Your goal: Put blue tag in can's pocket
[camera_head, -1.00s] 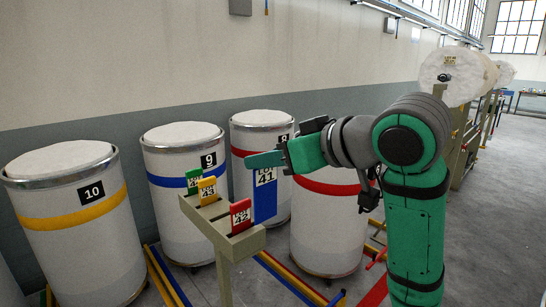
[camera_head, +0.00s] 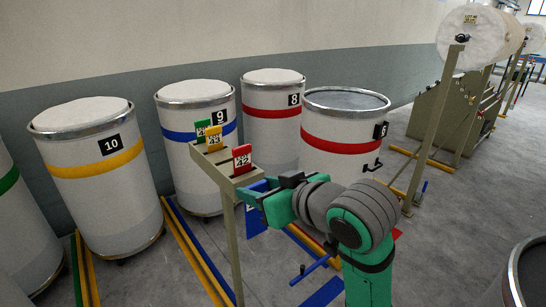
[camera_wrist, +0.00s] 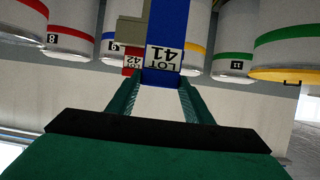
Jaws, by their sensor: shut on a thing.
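The blue tag (camera_wrist: 165,25), marked LOT 41, is held between the fingertips of my gripper (camera_wrist: 161,84) in the wrist view, which looks upside down. In the head view my gripper (camera_head: 254,190) is beside the tag stand, and the blue tag (camera_head: 256,222) hangs down below it, partly hidden by the fingers. The open can with a red band (camera_head: 340,147) stands just behind and right of my gripper. It bears a dark number plate, and a small black bracket (camera_head: 372,164), perhaps the pocket, sticks out low on its side.
The tag stand (camera_head: 228,185) holds a red tag (camera_head: 242,159), a yellow tag (camera_head: 213,136) and a green tag (camera_head: 202,129). Full cans 10 (camera_head: 100,195), 9 (camera_head: 190,140) and 8 (camera_head: 271,125) line the wall. Coloured floor rails run between. Open floor lies at right.

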